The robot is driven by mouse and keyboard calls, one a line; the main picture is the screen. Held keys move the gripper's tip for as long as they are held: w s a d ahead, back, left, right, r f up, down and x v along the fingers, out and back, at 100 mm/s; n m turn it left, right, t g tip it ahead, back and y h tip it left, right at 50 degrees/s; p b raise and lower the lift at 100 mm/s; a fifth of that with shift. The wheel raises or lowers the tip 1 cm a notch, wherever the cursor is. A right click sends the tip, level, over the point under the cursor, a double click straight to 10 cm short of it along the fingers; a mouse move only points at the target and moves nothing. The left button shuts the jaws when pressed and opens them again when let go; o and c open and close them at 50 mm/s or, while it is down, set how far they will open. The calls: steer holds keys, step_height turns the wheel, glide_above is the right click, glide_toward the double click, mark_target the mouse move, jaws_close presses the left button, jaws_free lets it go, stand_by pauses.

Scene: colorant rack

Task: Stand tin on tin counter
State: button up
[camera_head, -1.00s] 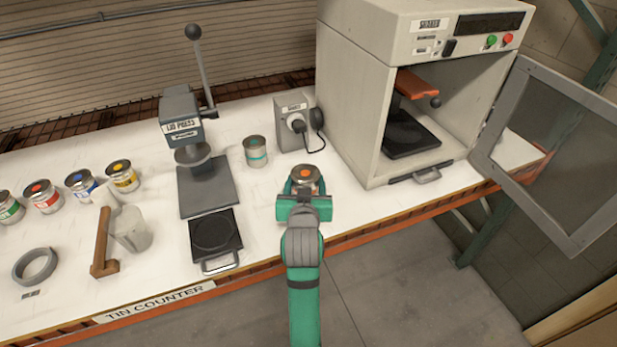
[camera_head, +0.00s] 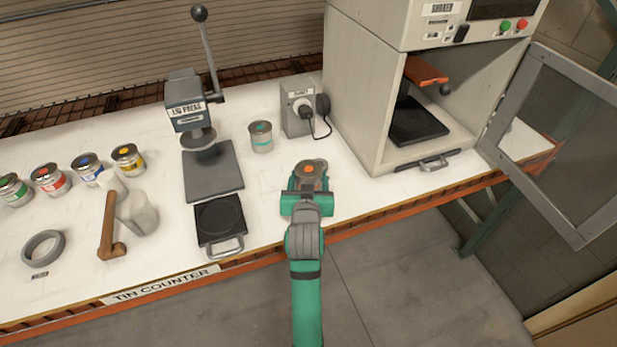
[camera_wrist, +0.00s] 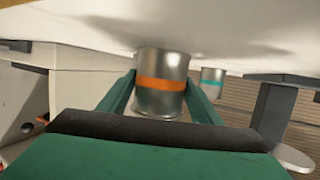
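My gripper (camera_head: 307,175) is at the front of the white counter, its fingers on both sides of a silver tin with an orange band (camera_wrist: 162,84). The tin's orange-marked lid (camera_head: 307,169) faces up in the head view. In the wrist view the counter shows at the top of the picture, and the tin's base end is at or very close to it; I cannot tell whether they touch. The fingers appear to press the tin's sides. The tin counter (camera_head: 270,215) carries a "TIN COUNTER" label (camera_head: 160,286) on its front edge.
A teal-banded tin (camera_head: 261,137) stands behind my gripper. The lid press (camera_head: 212,172) and a black plate (camera_head: 220,222) are left; several colored tins, a jug (camera_head: 138,213) and a grey ring (camera_head: 43,248) lie farther left. An open-doored cabinet (camera_head: 365,110) stands right.

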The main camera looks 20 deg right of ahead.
steer(key=shift+o, duration=1.4)
steer(key=shift+d+r, duration=0.1)
steer(key=shift+r, duration=0.05)
steer(key=v, duration=1.2)
steer(key=shift+w, duration=0.1)
